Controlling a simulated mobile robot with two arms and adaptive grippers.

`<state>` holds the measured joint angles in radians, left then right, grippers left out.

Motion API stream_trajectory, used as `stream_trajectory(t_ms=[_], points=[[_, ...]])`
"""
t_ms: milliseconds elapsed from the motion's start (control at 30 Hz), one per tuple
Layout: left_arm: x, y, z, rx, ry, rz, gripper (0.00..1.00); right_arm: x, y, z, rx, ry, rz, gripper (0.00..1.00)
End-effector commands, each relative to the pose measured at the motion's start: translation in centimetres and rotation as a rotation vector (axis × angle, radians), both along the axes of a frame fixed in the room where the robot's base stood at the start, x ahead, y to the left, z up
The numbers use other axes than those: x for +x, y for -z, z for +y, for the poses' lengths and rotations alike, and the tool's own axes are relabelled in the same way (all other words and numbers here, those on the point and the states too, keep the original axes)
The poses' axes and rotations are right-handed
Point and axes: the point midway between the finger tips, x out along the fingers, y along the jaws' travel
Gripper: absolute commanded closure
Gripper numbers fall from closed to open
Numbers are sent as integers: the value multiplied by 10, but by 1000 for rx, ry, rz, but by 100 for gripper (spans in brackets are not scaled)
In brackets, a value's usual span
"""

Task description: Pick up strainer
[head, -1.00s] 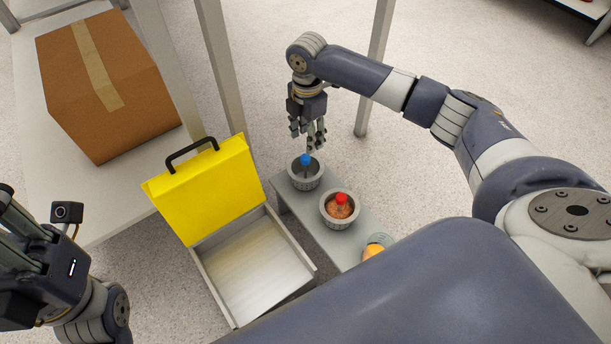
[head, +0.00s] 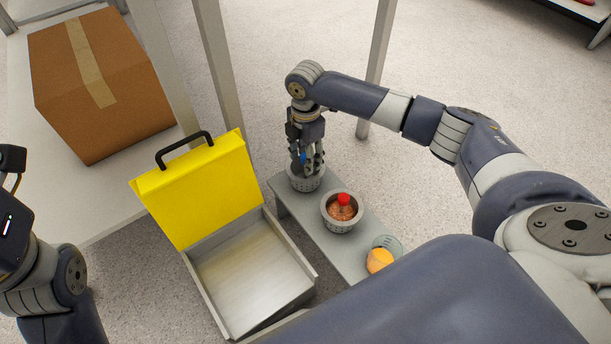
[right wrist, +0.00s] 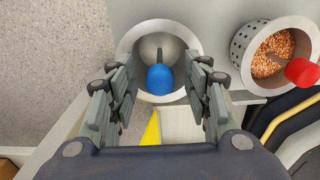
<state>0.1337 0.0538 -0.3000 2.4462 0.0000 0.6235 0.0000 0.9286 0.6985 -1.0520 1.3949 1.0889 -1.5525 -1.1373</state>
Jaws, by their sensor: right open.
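A grey strainer (head: 306,184) like a perforated cup stands at the far end of the low grey bench. A blue-topped handle (right wrist: 160,79) stands up inside it. My right gripper (head: 311,168) is open and pointing down at this strainer; its fingers partly hide the blue top in the head view. In the right wrist view the open fingers are on either side of the blue top, with visible gaps. A second strainer (head: 336,222) beside it holds orange-brown bits and a red-topped handle (head: 344,199). My left gripper's fingers are out of view.
An open case (head: 315,280) with a yellow lid (head: 198,193) is left of the bench (head: 362,240). A cardboard box (head: 98,90) sits on the white table. Table posts stand behind my right gripper.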

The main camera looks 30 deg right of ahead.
Motion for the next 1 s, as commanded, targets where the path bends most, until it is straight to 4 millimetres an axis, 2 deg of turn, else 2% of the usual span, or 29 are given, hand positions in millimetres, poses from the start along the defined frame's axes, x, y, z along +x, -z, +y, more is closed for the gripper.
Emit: stream_trajectory(t_ms=[200, 400, 767, 1000], points=[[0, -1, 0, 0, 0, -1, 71, 0, 0, 0, 0, 0, 0, 54], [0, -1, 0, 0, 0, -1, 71, 0, 0, 0, 0, 0, 0, 100], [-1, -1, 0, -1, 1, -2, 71, 0, -1, 0, 1, 0, -1, 100], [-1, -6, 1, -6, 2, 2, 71, 1, -16, 0, 1, 0, -3, 100]])
